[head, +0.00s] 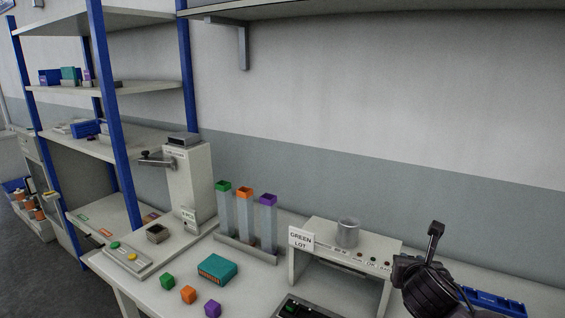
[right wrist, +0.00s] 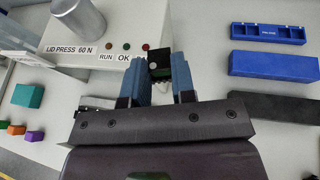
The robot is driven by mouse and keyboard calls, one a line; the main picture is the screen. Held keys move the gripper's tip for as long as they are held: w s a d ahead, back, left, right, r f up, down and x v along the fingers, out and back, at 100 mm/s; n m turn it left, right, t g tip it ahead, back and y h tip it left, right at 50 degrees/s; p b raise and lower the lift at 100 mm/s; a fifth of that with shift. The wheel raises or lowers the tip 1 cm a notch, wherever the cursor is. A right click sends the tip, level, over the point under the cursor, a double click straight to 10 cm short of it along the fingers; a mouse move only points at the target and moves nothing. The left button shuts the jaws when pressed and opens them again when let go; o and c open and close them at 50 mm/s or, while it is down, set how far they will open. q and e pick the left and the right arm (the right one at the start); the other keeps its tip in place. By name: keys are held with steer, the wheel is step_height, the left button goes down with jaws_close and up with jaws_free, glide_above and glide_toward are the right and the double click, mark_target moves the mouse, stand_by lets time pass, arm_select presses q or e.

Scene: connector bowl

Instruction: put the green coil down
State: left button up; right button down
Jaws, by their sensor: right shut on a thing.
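My right gripper (right wrist: 160,74) is shut on a small dark block with a green edge (right wrist: 160,62), seen between the blue fingertips in the right wrist view. I take this block for the green coil; its windings cannot be made out. It is held in front of the lid press (right wrist: 100,52), close to the OK label. My left gripper is not in view.
A metal cup (head: 347,234) stands on the press, next to a GREEN LOT card (head: 301,239). Green (head: 167,281), orange (head: 188,294) and purple (head: 212,308) cubes and a teal box (head: 217,268) lie left.

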steer(key=s+a+f+n+y+b, duration=0.2)
steer(key=s+a+f+n+y, duration=0.1)
steer(key=s+a, duration=0.5)
step_height(320, 180, down, 3)
steer(key=shift+s+a+r+n+t+y, duration=0.1)
steer(key=shift+s+a+n+t+y, duration=0.4)
steer(key=shift+s, duration=0.7)
steer(key=shift+w+d+r, duration=0.1)
